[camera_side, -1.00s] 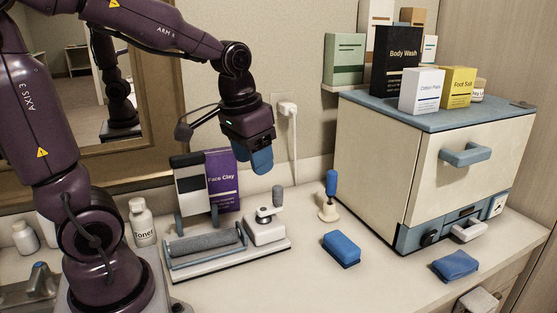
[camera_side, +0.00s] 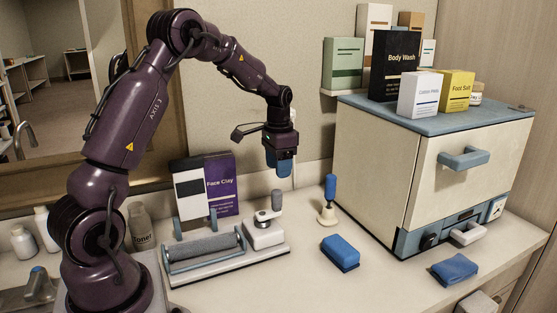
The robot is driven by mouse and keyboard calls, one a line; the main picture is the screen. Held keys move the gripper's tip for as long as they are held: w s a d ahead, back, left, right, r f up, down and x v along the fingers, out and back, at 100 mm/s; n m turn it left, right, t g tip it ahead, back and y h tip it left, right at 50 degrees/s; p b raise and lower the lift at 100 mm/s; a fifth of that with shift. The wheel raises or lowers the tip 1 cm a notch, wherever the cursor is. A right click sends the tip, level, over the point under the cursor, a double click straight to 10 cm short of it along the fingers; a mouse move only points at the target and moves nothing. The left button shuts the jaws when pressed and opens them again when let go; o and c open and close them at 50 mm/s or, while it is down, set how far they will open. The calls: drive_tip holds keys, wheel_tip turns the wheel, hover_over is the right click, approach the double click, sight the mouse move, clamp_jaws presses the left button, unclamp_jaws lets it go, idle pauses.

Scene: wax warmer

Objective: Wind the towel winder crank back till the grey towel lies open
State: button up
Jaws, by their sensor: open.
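The towel winder (camera_side: 226,262) stands on the counter at the centre left, with a pale base. Its grey towel (camera_side: 203,246) is a roll lying along the left part of the frame. The crank is on the white block at the right end, with a grey upright knob (camera_side: 277,200) on a short arm. My gripper (camera_side: 278,172) points down in the air above the crank, apart from it. Its blue fingers are open and hold nothing that I can see. One finger partly hides the other.
A purple Face Clay box (camera_side: 222,184) stands behind the winder. The big cream cabinet (camera_side: 375,168) fills the right. The counter before the winder is clear.

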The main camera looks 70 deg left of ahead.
sight(279, 191)
drive_tip(key=shift+f, duration=3.55)
drive_tip(key=shift+f, duration=0.2)
clamp_jaws()
